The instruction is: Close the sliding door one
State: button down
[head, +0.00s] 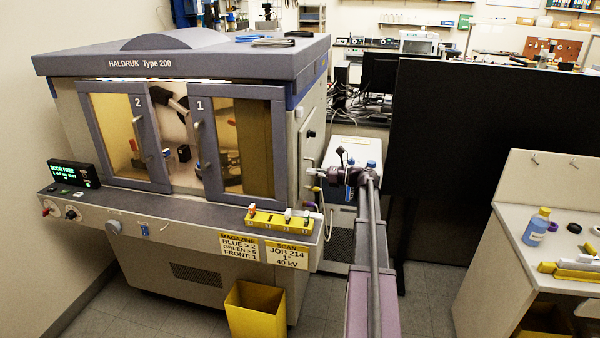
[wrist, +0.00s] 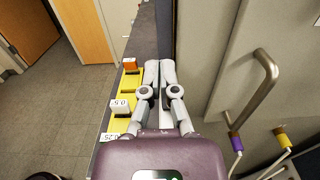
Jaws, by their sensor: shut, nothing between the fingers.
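Sliding door 1 (head: 240,150) is the right-hand framed window door on the front of the Haldruk machine. Its bar handle (head: 197,140) is on its left frame. Sliding door 2 (head: 123,140) is to its left, and a gap between the two doors shows the lit chamber (head: 174,150). My gripper (head: 315,181) is beside the machine's right front corner, to the right of door 1 and away from its handle. In the wrist view my gripper (wrist: 157,66) has its fingers together and empty, alongside the yellow magazine.
The yellow magazine (head: 265,221) with small blocks sits on the front ledge. A side panel handle (wrist: 262,85) and hoses (wrist: 237,150) are close on the right in the wrist view. A black screen (head: 490,140) stands right of my arm; a yellow bin (head: 255,308) is below.

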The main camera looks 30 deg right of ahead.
jog(key=v, duration=0.7)
